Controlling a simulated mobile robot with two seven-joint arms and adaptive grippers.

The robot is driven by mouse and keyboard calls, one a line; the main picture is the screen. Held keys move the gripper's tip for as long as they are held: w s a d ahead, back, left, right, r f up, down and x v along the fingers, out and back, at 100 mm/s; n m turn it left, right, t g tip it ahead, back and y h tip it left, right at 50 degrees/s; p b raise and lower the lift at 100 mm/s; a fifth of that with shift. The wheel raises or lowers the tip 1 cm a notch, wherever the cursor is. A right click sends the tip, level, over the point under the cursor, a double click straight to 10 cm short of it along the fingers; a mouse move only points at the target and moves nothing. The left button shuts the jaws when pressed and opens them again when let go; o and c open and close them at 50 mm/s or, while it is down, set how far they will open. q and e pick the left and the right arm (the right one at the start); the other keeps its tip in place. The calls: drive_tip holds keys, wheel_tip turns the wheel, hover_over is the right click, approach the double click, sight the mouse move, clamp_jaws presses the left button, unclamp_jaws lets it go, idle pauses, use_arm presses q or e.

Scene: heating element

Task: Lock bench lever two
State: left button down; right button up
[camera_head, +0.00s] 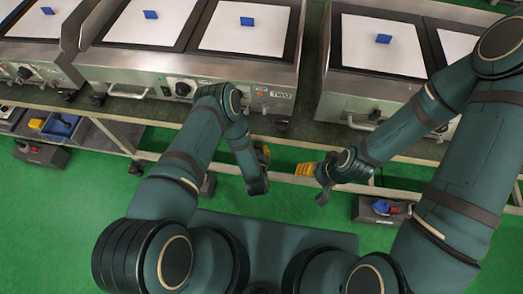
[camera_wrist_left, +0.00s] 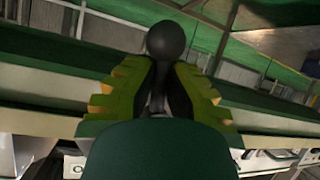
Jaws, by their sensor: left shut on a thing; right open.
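My left gripper (camera_head: 262,168) is at the front of the bench, below the panel labelled TWO (camera_head: 282,94). In the left wrist view its yellow-padded fingers (camera_wrist_left: 157,92) are shut on the stem of a lever with a round black knob (camera_wrist_left: 165,40). The knob stands out past the fingertips. The held lever is hidden or too small to make out in the head view. My right gripper (camera_head: 312,182) is open, just right of the left one, and holds nothing that I can see.
Steel griddle units with white plates (camera_head: 246,31) and blue blocks (camera_head: 247,21) line the bench. Another unit (camera_head: 380,50) stands to the right across a narrow gap. A rail (camera_head: 290,178) runs along the front. Bins with coloured items (camera_head: 385,208) sit low. Green floor (camera_head: 60,225) is open at left.

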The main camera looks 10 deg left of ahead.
use_arm(q)
drive_tip(key=shift+s+a+f+y, duration=0.2)
drive_tip(key=shift+s+f+y, duration=0.1)
drive_tip(key=shift+s, duration=0.1)
drive_tip(key=c, duration=1.3)
unclamp_jaws()
drive_tip(key=shift+r, duration=0.1)
drive_tip(key=shift+w, duration=0.1)
drive_tip(key=shift+r, duration=0.1)
drive_tip(key=shift+r, duration=0.1)
drive_tip(key=v, duration=1.2)
drive_tip(key=shift+a, duration=0.1)
drive_tip(key=shift+w, duration=0.1)
